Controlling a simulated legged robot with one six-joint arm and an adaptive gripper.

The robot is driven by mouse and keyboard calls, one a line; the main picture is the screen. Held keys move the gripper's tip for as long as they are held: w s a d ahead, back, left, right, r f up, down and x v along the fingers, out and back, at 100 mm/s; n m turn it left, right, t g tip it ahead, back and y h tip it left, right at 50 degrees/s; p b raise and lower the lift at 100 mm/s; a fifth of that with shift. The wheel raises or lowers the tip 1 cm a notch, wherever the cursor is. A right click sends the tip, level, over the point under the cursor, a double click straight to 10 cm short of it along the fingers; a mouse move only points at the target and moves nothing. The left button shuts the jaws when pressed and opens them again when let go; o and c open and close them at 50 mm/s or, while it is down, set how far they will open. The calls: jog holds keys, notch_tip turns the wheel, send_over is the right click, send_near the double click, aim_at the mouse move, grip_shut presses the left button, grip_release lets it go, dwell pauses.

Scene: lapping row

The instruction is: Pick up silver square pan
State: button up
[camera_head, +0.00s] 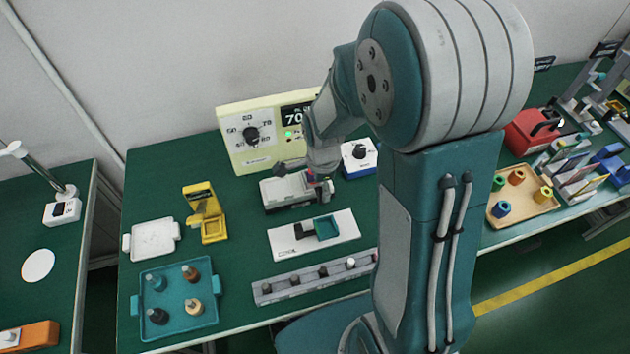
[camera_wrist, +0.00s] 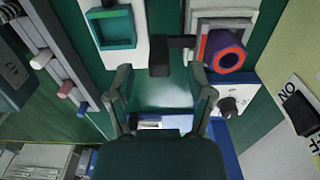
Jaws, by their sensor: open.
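The closest match to the silver square pan is a pale, shallow, squarish tray (camera_head: 153,239) with small side ears. It lies flat at the left of the green bench in the head view, and I cannot make it out in the wrist view. My gripper (camera_wrist: 160,80) is open in the wrist view, with no object visible gripped between its fingers. In the head view my gripper is over the back middle of the bench, near a grey device (camera_head: 283,193), well right of the pale tray. My arm hides part of the bench.
A yellow stand (camera_head: 205,212) is right of the pale tray. A teal tray with several pegs (camera_head: 205,318) is in front. A teal square dish (camera_wrist: 112,28) sits on a white board (camera_head: 345,222). A large dial panel (camera_head: 243,163) stands behind. A knobbed rail (camera_head: 290,286) runs along the front.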

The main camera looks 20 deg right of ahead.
notch_tip(320, 180, down, 2)
jog(key=shift+f, duration=0.15)
grip_shut()
jog(key=shift+r, duration=0.2)
jog(key=shift+r, duration=0.6)
jog(key=s+a+r, duration=0.3)
jog(key=s+r, duration=0.8)
jog(key=s, duration=0.2)
jog(key=shift+s+a+r, duration=0.25)
